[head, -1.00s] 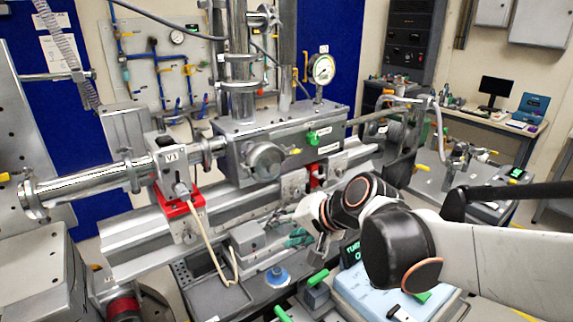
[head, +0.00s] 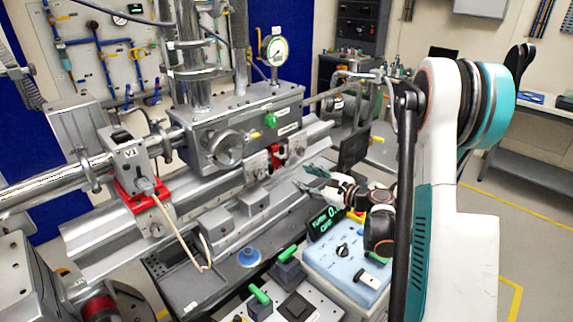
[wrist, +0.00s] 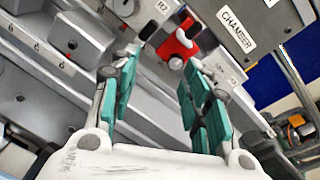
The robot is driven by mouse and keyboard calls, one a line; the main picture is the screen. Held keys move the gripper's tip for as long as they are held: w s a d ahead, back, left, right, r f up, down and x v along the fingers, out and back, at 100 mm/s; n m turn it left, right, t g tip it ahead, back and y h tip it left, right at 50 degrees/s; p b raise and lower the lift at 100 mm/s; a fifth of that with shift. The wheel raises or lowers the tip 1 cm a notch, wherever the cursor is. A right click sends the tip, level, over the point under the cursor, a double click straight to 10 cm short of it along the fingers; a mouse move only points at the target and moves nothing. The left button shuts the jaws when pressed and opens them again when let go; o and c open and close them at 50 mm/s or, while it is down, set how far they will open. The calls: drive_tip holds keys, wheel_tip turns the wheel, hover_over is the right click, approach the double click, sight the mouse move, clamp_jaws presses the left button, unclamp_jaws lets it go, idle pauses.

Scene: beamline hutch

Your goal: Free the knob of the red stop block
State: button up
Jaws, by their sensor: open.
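The red stop block (head: 275,157) sits on the grey rail below the chamber body. In the wrist view the red block (wrist: 180,42) is ahead of my fingers, near the top centre, with a small grey round knob at its lower edge. My gripper (head: 308,178), with teal finger pads, is to the right of and nearer than the block. In the wrist view my gripper (wrist: 158,62) is open and empty, its two fingers apart on either side of the view towards the block. I see no contact with the block or knob.
Another red block (head: 126,192) with a cable stands under the V1 unit at left. Grey blocks (head: 253,199) sit on the lower rail. A blue control box (head: 345,262) and green-handled levers (head: 288,254) stand in front. The CHAMBER plate (wrist: 238,30) is beside the red block.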

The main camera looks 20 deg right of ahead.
sight(287, 165)
drive_tip(key=d+f+m+t, duration=0.2)
drive_tip(key=d+m, duration=0.1)
drive_tip(key=d, duration=0.1)
drive_tip(key=shift+h, duration=0.3)
drive_tip(key=b+x, duration=0.1)
drive_tip(key=x, duration=1.1)
drive_tip(key=shift+w+a+f, duration=0.2)
drive_tip(key=shift+w+a, duration=0.05)
drive_tip(key=shift+w, duration=0.1)
clamp_jaws()
